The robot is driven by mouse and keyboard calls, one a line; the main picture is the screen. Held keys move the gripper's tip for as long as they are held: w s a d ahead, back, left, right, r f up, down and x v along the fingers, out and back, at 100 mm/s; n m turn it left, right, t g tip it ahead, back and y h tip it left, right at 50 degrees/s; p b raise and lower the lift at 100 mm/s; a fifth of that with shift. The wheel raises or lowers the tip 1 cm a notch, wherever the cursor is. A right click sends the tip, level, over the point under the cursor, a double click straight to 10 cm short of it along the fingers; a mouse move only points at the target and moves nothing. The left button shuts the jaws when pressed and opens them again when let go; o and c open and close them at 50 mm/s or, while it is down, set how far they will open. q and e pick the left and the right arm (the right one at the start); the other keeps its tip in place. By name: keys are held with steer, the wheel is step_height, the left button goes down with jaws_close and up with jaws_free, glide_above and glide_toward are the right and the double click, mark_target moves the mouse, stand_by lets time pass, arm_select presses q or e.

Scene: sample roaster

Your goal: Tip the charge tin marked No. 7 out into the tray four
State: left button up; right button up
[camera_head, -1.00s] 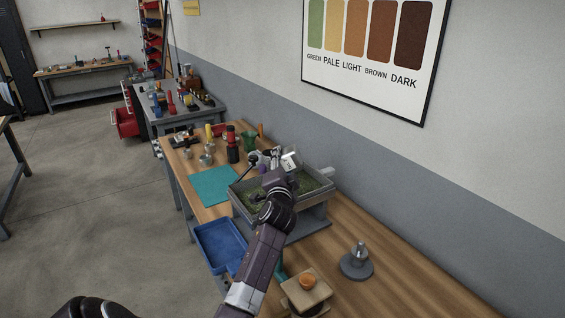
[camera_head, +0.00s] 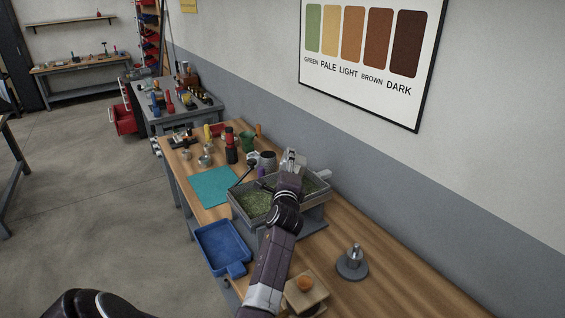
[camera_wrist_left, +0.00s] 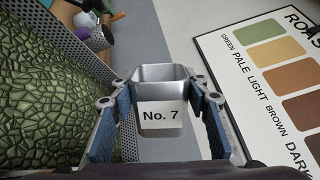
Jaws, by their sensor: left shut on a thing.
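My left gripper (camera_head: 290,166) is shut on a square grey metal tin (camera_head: 291,155). In the left wrist view the tin (camera_wrist_left: 162,100) sits between both fingers, with a white label reading "No. 7". Its open mouth shows bare inner wall; its floor is hidden. The gripper holds it over the far right part of a grey tray (camera_head: 245,219) with green contents. The tray's perforated wall (camera_wrist_left: 84,42) and leaf-green, pebbly contents (camera_wrist_left: 45,85) fill the left of the wrist view. My arm covers part of the tray, and no number shows on it. My right gripper is not in view.
A blue tray (camera_head: 222,248) and a teal mat (camera_head: 214,187) lie left of the grey tray. Bottles and small pots crowd the bench beyond. A wooden block (camera_head: 306,293) and a grey stand (camera_head: 352,264) are nearer. The wall with a roast chart (camera_head: 365,60) rises behind.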

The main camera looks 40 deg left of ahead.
arm_select(q)
steer(key=shift+w+d+r+m+p, duration=0.1)
steer(key=shift+d+r+m+p, duration=0.1)
steer(key=shift+m, duration=0.4)
steer(key=shift+w+d+r+m+p, duration=0.1)
steer(key=shift+r+m, duration=0.1)
steer(key=shift+m, duration=0.4)
steer(key=m+p, duration=0.1)
steer(key=m, duration=0.2)
steer(key=m+p, duration=0.2)
steer(key=m, duration=0.1)
steer(key=r+m+p, duration=0.1)
steer(key=m+p, duration=0.1)
steer(key=m, duration=0.2)
steer(key=shift+a, duration=0.1)
steer(key=shift+s+a+f+m+p, duration=0.1)
steer(key=shift+f+m+p, duration=0.25)
steer(key=shift+m, duration=0.45)
steer(key=shift+f, duration=0.1)
steer(key=shift+m, duration=0.3)
